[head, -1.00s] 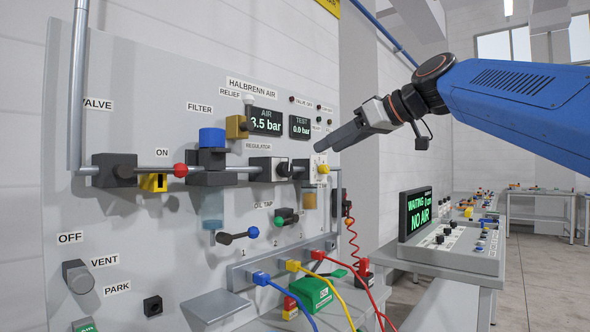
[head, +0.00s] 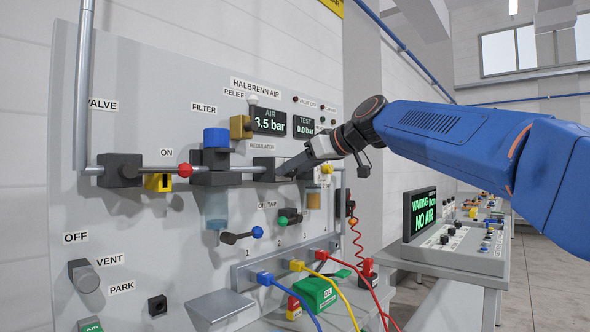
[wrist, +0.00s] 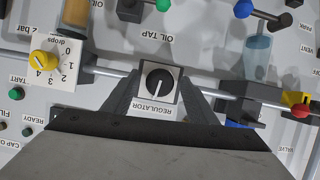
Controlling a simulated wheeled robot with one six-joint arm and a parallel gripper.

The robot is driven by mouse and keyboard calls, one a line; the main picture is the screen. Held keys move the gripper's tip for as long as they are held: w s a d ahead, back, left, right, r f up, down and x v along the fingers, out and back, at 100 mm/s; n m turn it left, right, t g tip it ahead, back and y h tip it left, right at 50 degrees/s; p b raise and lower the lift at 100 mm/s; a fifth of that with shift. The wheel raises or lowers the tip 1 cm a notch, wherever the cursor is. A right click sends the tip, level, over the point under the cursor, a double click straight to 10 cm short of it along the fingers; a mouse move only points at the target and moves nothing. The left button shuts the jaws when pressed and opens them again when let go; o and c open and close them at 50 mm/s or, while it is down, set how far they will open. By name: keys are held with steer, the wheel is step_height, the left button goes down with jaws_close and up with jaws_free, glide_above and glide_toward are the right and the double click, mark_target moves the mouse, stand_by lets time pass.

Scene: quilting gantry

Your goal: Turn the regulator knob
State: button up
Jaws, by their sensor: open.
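The regulator knob (wrist: 158,84) is a round black knob with a white pointer line on a pale square plate labelled REGULATOR. In the wrist view it sits between the two open fingers of my gripper (wrist: 155,100), with a visible gap on each side. The picture is upside down there, and the pointer runs towards the label. In the head view my gripper (head: 290,172) is at the regulator block (head: 266,164) on the pipe, and its fingers hide the knob. I cannot tell how deep the fingers reach around it.
A yellow dial (wrist: 43,63) marked drops is beside the knob. The filter with its blue cap (head: 216,138) and a red-balled valve lever (head: 185,170) are on the same pipe. The AIR display (head: 268,121) reads 3.5 bar. Hoses (head: 340,295) hang below.

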steer(key=shift+w+a, duration=0.1)
steer(key=shift+c, duration=0.7)
steer(key=c, duration=0.9)
steer(key=shift+c, duration=0.2)
steer(key=m+g+y, duration=0.1)
steer(key=m, duration=0.1)
steer(key=m+g+y, duration=0.1)
steer(key=m, duration=0.2)
steer(key=m+g+y, duration=0.1)
steer(key=m+y, duration=0.1)
steer(key=m, duration=0.1)
steer(key=shift+w+f+g, duration=0.15)
steer(key=shift+g, duration=0.15)
steer(key=o, duration=1.1)
